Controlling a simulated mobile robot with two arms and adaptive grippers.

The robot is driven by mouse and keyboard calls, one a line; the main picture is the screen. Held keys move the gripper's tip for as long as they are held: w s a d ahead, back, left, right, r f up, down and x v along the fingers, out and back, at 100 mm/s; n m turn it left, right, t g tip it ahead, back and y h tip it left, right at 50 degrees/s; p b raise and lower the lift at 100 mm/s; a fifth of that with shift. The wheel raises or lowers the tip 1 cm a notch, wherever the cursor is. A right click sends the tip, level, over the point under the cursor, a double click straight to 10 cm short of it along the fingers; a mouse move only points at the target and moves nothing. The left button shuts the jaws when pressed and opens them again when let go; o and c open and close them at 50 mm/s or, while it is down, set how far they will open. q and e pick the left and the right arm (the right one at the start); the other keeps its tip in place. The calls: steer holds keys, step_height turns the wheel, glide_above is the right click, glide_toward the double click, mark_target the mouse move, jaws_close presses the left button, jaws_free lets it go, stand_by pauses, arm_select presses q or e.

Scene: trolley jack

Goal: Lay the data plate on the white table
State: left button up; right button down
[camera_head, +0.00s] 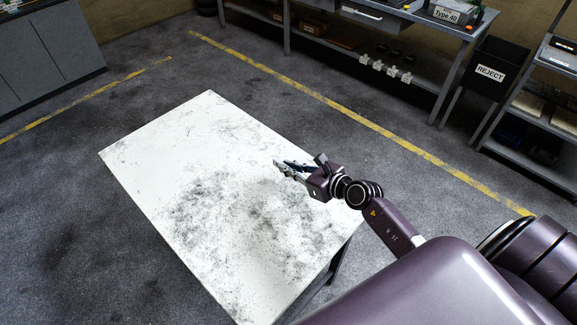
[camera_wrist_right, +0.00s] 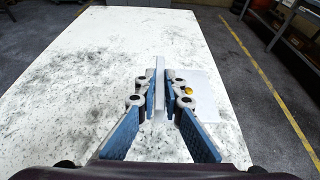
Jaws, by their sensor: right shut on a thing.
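The white table (camera_head: 160,150) has a scuffed, smudged top and fills the middle of the head view. It also shows in the right wrist view (camera_wrist_right: 70,85). My right gripper (camera_head: 285,166) is above the right part of the table. In the right wrist view its blue-padded fingers (camera_wrist_right: 159,95) are shut on a thin pale piece, which I take as the data plate (camera_wrist_right: 159,66). It is seen nearly edge-on; a pale rectangle shows to its right, and I cannot tell if it belongs to it. Its markings are not visible. My left gripper is not in view.
Beyond the yellow floor line (camera_head: 330,107) stand a long bench (camera_head: 440,28) with a "Type 40" box (camera_head: 447,13), a dark REJECT bin (camera_head: 490,72) and a shelf rack (camera_head: 535,115). A grey cabinet (camera_head: 50,45) is at the far left.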

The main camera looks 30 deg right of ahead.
mark_target(289, 193)
step_height(289, 193, down, 4)
steer(key=shift+r+b, duration=0.2)
steer(key=shift+b, duration=1.05)
steer(key=shift+f+b, duration=2.2)
steer(key=shift+f, duration=0.6)
steer(key=shift+f, duration=0.2)
steer(key=c, duration=2)
jaws_free()
steer(key=v, duration=1.2)
steer(key=shift+s, duration=0.1)
